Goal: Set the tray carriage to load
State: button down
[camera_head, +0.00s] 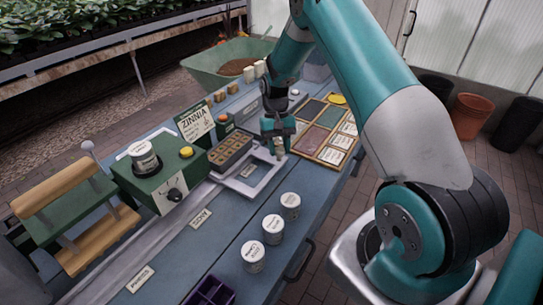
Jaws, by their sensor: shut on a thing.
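The tray carriage (262,185) is a pale rectangular frame on the bench's rail, in the middle of the head view. My gripper (279,150) points down at the carriage's far right corner. It is shut on a small part there, seemingly the carriage's handle, mostly hidden by the fingers. Two small label plates lie along the rail, one nearer the middle (201,218) and one at the lower left (140,279); their words are hard to read.
A green machine (160,180) with a dial and yellow button stands left of the carriage. Three white-lidded jars (273,229) stand in front. A wooden card tray (326,132) lies to the right, and a purple tray (209,292) at the near edge. A ZINNIA sign (195,121) stands behind.

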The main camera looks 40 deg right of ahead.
jog(key=shift+w+d, duration=0.25)
jog(key=shift+d, duration=0.25)
jog(key=shift+d+r, duration=0.1)
jog(key=c, duration=0.8)
grip_release()
jog(key=shift+d, duration=0.15)
jog(key=shift+o, duration=0.2)
jog(key=shift+a, duration=0.2)
jog(key=shift+r, duration=0.1)
jog(key=v, duration=1.7)
jog(key=shift+b, duration=0.3)
jog(key=shift+s+r, duration=0.1)
